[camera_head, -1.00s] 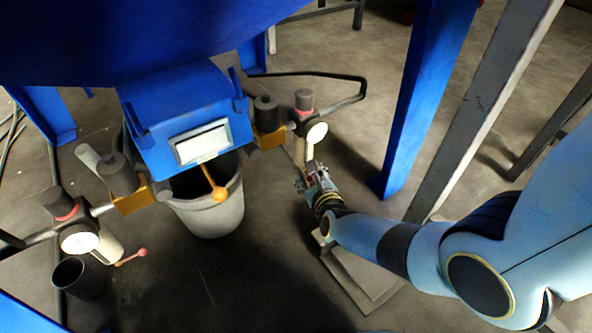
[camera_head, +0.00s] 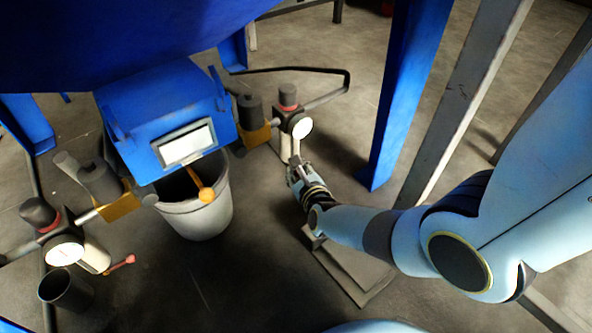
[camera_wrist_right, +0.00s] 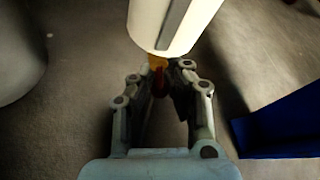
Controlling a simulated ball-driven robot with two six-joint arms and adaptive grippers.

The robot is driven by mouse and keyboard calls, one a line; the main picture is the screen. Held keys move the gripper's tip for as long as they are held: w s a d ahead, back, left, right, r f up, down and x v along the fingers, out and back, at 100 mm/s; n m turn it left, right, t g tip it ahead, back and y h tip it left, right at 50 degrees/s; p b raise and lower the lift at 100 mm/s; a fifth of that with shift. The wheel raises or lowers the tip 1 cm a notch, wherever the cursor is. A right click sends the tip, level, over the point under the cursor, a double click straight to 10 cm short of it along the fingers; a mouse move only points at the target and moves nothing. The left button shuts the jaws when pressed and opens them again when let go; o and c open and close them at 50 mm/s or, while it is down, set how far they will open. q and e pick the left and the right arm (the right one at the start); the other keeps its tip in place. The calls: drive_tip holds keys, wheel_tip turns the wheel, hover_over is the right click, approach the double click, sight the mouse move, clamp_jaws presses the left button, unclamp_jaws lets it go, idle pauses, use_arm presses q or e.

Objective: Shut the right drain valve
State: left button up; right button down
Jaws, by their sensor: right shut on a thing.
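The right drain valve sits under the white cylinder (camera_head: 285,146) on the right pipe assembly, below the round gauge (camera_head: 302,128). In the right wrist view the white cylinder (camera_wrist_right: 172,22) hangs over the fingers, with an orange fitting and a red valve handle (camera_wrist_right: 160,86) beneath it. My right gripper (camera_wrist_right: 161,78) is shut on the red handle, which is mostly hidden by the fingers. In the head view my right gripper (camera_head: 295,166) is just below the gauge, and the handle cannot be made out. My left gripper is not in view.
A grey bucket (camera_head: 196,214) stands under the blue hopper outlet. The left assembly has its own red handle (camera_head: 122,263) and a dark cup (camera_head: 66,290) nearby. A blue leg (camera_head: 402,95) and a grey post (camera_head: 463,95) stand to the right of my gripper.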

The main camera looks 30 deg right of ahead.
drive_tip(key=n+h, duration=0.1)
drive_tip(key=d+n+t+h, duration=0.1)
drive_tip(key=n, duration=0.1)
drive_tip(key=shift+d+r+n, duration=0.15)
drive_tip(key=shift+r+n, duration=0.15)
drive_tip(key=shift+r, duration=0.1)
drive_tip(key=c, duration=1.3)
unclamp_jaws()
drive_tip(key=shift+o, duration=0.2)
drive_tip(key=v, duration=0.7)
drive_tip(key=shift+s, duration=0.2)
